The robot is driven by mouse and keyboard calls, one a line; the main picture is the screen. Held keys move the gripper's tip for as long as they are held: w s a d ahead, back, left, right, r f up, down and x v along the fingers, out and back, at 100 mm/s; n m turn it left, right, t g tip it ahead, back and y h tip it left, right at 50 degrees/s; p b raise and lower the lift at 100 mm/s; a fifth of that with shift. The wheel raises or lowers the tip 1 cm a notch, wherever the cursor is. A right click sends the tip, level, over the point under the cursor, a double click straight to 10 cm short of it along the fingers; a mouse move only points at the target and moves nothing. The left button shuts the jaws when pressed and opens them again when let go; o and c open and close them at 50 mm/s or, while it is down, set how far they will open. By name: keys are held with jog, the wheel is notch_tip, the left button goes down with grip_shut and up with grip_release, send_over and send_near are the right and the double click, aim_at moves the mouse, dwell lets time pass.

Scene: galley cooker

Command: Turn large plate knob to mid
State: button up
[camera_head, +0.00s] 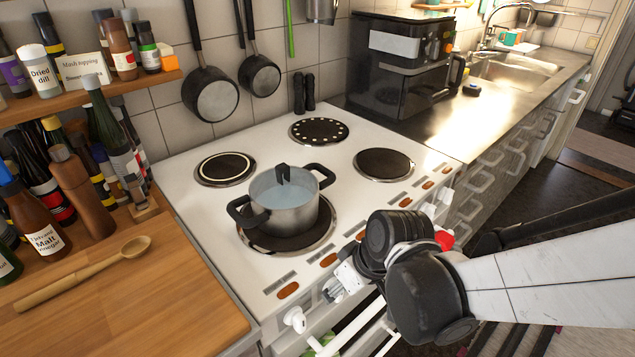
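The white cooker (185,195) has four round plates on its top. The large plate (318,240) is at the front, under a steel pot with a glass lid and black handles (285,208). Knobs sit along the cooker's front edge. One white knob (295,320) shows at the left end, and another (430,210) shows at the right. My gripper (338,285) is at the front edge, between these knobs and close to the panel. My wrist hides the middle knobs. I cannot tell whether the fingers touch a knob or how far apart they are.
A wooden counter (175,300) with a wooden spoon (85,270) and several bottles is on the left. A white oven rail (355,335) runs below the knobs. A black coffee machine (395,75) stands at the back right. Dark floor lies right of the cooker.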

jog(key=y+b, duration=0.1)
jog(key=g+y+b, duration=0.1)
jog(key=m+g+y+b, duration=0.1)
jog(key=b, duration=0.1)
jog(key=shift+w+d+f+y, duration=0.25)
jog(key=shift+d+f+y, duration=0.05)
jog(key=shift+y, duration=0.1)
jog(key=g+y+b, duration=0.2)
jog(key=b, duration=0.1)
jog(key=shift+m+y+b, duration=0.4)
jog(key=shift+g+y+b, duration=0.4)
jog(key=shift+b, duration=0.1)
jog(key=shift+r, duration=0.1)
jog(key=o, duration=0.8)
jog(key=v, duration=1.2)
